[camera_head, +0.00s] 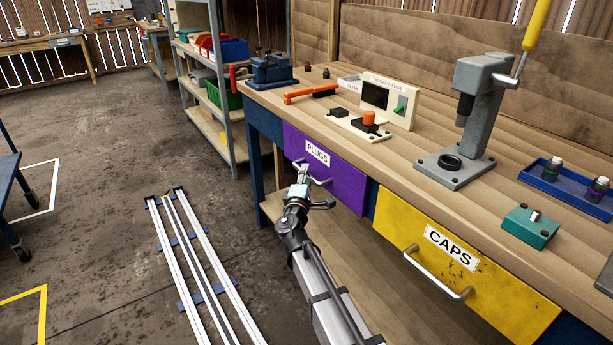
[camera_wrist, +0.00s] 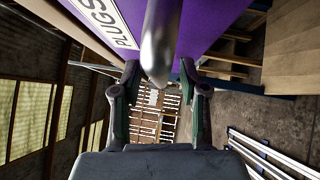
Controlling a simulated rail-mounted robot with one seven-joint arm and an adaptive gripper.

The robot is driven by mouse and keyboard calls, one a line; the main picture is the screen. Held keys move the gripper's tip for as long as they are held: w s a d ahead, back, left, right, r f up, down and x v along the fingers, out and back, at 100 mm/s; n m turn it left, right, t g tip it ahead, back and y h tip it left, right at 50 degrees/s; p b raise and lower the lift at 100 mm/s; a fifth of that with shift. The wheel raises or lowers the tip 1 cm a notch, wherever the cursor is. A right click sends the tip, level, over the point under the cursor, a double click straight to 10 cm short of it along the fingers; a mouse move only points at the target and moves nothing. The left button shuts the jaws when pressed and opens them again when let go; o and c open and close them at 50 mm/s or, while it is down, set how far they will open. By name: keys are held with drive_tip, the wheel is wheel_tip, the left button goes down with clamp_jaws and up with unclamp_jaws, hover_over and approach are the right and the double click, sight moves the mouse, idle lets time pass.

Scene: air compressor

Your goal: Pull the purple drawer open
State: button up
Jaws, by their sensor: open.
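The purple drawer (camera_head: 346,187), labelled PLUGS, is set in the bench front and looks shut. In the head view my gripper (camera_head: 313,186) is at its front, by the metal handle, which is partly hidden. In the wrist view the purple front (camera_wrist: 207,22) fills the top. The rounded grey handle (camera_wrist: 160,45) reaches down from the top centre, its end between my two fingertips (camera_wrist: 160,72). The fingers stand apart, with a visible gap on each side of the handle. I cannot tell how deep the handle sits between them.
A yellow CAPS drawer (camera_head: 480,275) with a bar handle is to the right. A grey press (camera_head: 468,135), a cream thread gauge (camera_head: 389,100) and a blue vise (camera_head: 270,70) stand on the bench. A shelf rack (camera_head: 212,85) is behind. Open floor (camera_head: 90,130) lies left of the rails.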

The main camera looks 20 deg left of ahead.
drive_tip(key=shift+w, duration=0.35)
drive_tip(key=shift+c, duration=0.3)
clamp_jaws()
